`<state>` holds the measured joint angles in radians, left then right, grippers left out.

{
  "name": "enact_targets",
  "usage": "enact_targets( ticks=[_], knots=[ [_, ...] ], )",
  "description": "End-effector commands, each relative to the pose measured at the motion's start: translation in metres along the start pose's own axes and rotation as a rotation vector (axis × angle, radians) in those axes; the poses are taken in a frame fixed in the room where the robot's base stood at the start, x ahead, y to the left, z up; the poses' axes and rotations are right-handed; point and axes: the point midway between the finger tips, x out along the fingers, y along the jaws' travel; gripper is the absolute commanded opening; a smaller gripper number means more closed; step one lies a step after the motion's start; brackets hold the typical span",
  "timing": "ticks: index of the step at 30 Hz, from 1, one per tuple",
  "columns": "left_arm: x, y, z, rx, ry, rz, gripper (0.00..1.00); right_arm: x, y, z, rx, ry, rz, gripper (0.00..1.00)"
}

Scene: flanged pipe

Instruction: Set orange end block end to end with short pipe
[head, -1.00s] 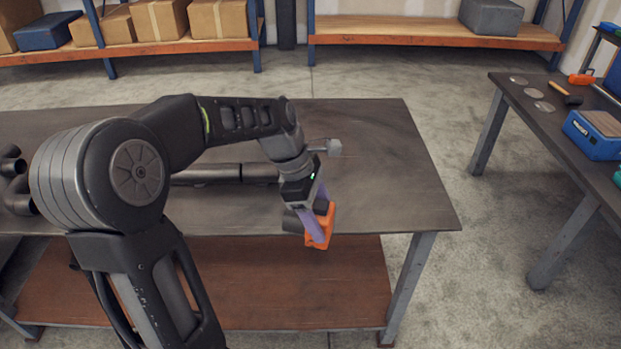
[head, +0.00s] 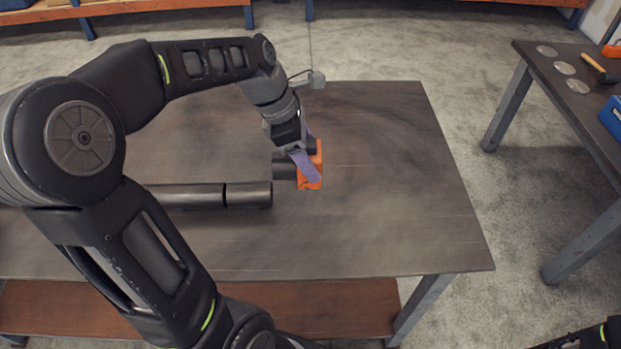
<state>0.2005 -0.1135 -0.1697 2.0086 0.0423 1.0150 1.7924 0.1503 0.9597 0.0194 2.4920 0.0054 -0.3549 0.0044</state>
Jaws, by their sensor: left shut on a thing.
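The orange end block (head: 319,158) has a dark round stub (head: 284,165) on its left side. My left gripper (head: 308,168), with purple fingers, is shut on the block and partly covers it. The short pipe (head: 249,195) is dark and lies on the table. The held block is just beyond and to the right of its right end, apart from it in the picture. I cannot tell how high the block is above the table. My right gripper is not in view.
A longer dark pipe (head: 190,196) lies in line with the short pipe on its left, with a thin seam between them. The table (head: 400,220) is bare to the right. A second table (head: 580,100) with discs and a hammer stands at right.

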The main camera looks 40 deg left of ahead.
Motion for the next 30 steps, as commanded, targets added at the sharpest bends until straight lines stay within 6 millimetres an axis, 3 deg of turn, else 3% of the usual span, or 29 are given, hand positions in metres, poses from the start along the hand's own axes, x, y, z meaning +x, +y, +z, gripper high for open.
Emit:
enact_targets(
  ticks=[15, 30],
  knots=[
    [0.001, 0.001, 0.001, 0.002, -0.003, 0.003, 0.00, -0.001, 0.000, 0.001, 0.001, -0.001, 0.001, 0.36],
    [0.056, 0.001, -0.022, 0.002, -0.002, 0.002, 0.00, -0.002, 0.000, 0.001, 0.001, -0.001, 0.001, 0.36]
  ],
)
